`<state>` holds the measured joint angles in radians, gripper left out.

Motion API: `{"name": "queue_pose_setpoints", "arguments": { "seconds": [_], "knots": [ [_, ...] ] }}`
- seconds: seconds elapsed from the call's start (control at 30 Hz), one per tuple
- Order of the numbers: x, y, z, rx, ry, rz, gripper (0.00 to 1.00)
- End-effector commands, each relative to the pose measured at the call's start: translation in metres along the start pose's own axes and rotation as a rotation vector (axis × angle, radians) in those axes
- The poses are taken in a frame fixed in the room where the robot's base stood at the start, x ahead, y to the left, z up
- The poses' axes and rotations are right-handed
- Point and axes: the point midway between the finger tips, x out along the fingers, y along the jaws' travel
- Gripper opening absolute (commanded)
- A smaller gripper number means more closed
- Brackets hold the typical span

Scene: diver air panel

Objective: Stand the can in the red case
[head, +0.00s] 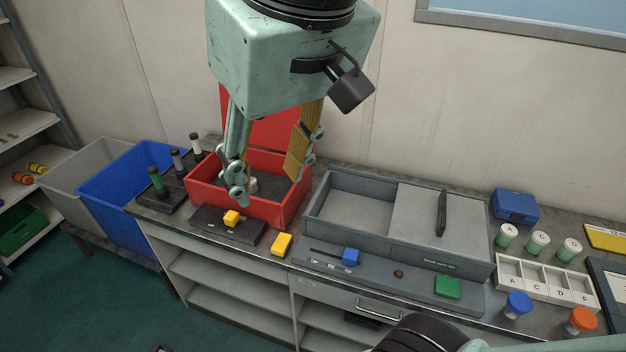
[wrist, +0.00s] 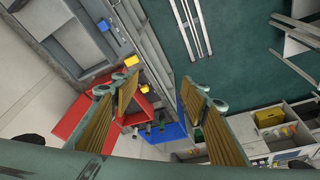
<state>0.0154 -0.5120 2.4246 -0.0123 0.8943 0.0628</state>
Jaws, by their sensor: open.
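The red case (head: 262,209) stands open on the bench with its red lid (head: 262,115) raised at the back. A small pale grey cylinder (head: 253,184), which looks like the can, shows inside the case and seems upright; my near finger partly covers the area. My gripper (head: 267,180) is open and points down, in front of the case in the head view. Its fingers are apart with nothing between them in the wrist view (wrist: 157,95). The red case (wrist: 83,120) shows behind the left finger there, and the can cannot be made out.
A blue bin (head: 125,182) and a grey bin stand left of the case. A grey sliding-lid box (head: 345,205) stands to the right. Yellow blocks (head: 282,244) lie in front. Lettered jars (head: 538,241) stand far right.

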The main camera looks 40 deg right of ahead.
Motion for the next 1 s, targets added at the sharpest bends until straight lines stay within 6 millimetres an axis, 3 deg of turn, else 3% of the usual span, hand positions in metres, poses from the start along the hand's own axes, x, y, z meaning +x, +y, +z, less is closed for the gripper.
{"name": "queue_pose_setpoints", "arguments": {
  "seconds": [0.03, 0.23, 0.8, 1.0],
  "knots": [
    [0.004, -0.003, 0.025, -0.006, -0.004, -0.011, 0.41],
    [0.004, -0.003, 0.048, -0.048, 0.004, -0.015, 0.41],
    [0.006, -0.003, 0.053, -0.064, 0.001, -0.015, 0.41],
    [0.015, -0.004, 0.056, -0.065, 0.002, -0.015, 0.41]
  ]
}}
